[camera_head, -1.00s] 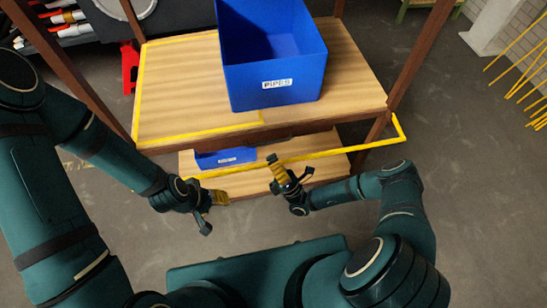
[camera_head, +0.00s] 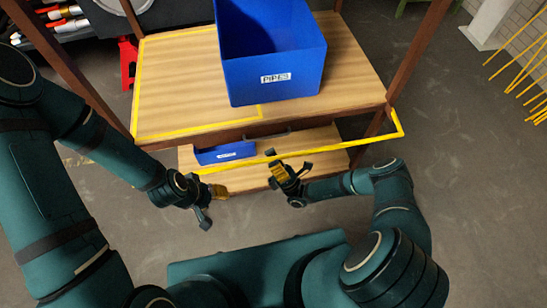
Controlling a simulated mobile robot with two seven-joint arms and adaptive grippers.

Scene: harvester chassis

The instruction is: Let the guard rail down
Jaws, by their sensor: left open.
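The guard rail (camera_head: 345,146) is a thin yellow bar across the front of the wooden shelf unit, below the top board's front edge. Its right end bends back to the right post. My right gripper (camera_head: 284,168) is at the middle of the rail, and one fingertip overlaps it in the picture. I cannot tell if it touches the rail or how wide its jaws are. My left gripper (camera_head: 212,203) is open and empty, just below the rail's left end. That end is partly hidden by the gripper.
A large blue bin (camera_head: 272,90) stands on the top board (camera_head: 180,85). A small blue bin (camera_head: 224,153) sits on the lower board (camera_head: 325,160). A red stand (camera_head: 128,65) is at the back left. Yellow rods (camera_head: 520,70) are at far right. Floor on the right is clear.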

